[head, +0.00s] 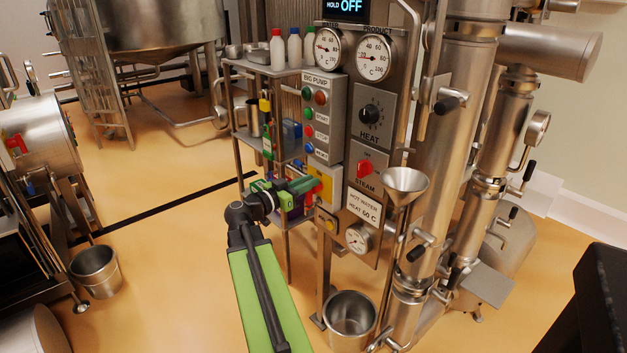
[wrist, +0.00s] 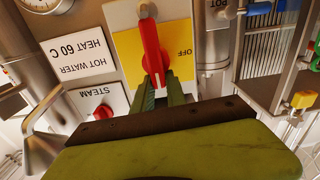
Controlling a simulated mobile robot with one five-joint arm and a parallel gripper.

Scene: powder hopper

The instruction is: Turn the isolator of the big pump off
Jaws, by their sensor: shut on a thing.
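The big pump's isolator is a yellow plate (wrist: 181,47) with a red lever handle (wrist: 150,42). In the wrist view, which is upside down, the handle stands nearly vertical and tilts slightly. My gripper (wrist: 160,88) has green fingers, shut on the handle's near end. In the head view my gripper (head: 306,186) reaches the isolator plate (head: 325,181) from the left, and the red handle (head: 315,187) is partly hidden by the fingers. The BIG PUMP button box (head: 322,115) is above the isolator.
A STEAM switch (head: 364,168) with a red knob and a steel funnel (head: 404,181) are to the right. A shelf rack (head: 268,68) with bottles is behind on the left. A steel bucket (head: 350,318) stands below.

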